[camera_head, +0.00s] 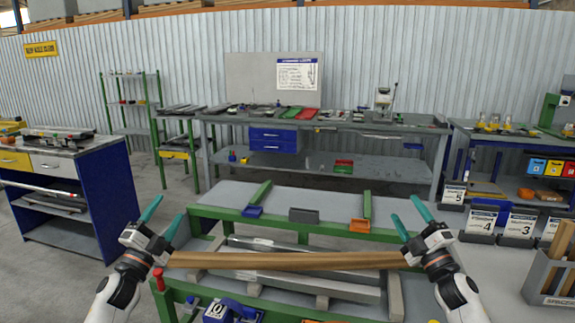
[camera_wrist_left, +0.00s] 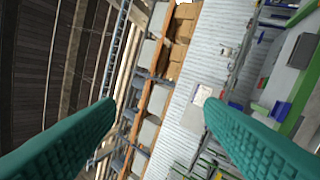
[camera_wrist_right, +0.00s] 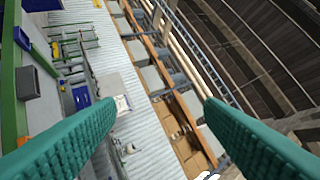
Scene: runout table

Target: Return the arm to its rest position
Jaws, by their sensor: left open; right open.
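My left gripper (camera_head: 163,217) is at the left of the head view, raised beside the runout table, with its teal fingers apart and nothing between them. In the left wrist view (camera_wrist_left: 158,112) the two fingers stand wide apart and face the far wall and ceiling. My right gripper (camera_head: 411,222) is at the right of the head view, also raised with fingers apart and empty. The right wrist view (camera_wrist_right: 160,110) shows its open fingers, with only distant background between them.
The runout table (camera_head: 240,198) has a green frame and a grey top with a dark grey block (camera_head: 303,216), a blue block (camera_head: 252,211) and an orange block (camera_head: 360,226). A wooden bar (camera_head: 290,261) lies across in front, between my arms. Numbered signs (camera_head: 480,221) stand at right.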

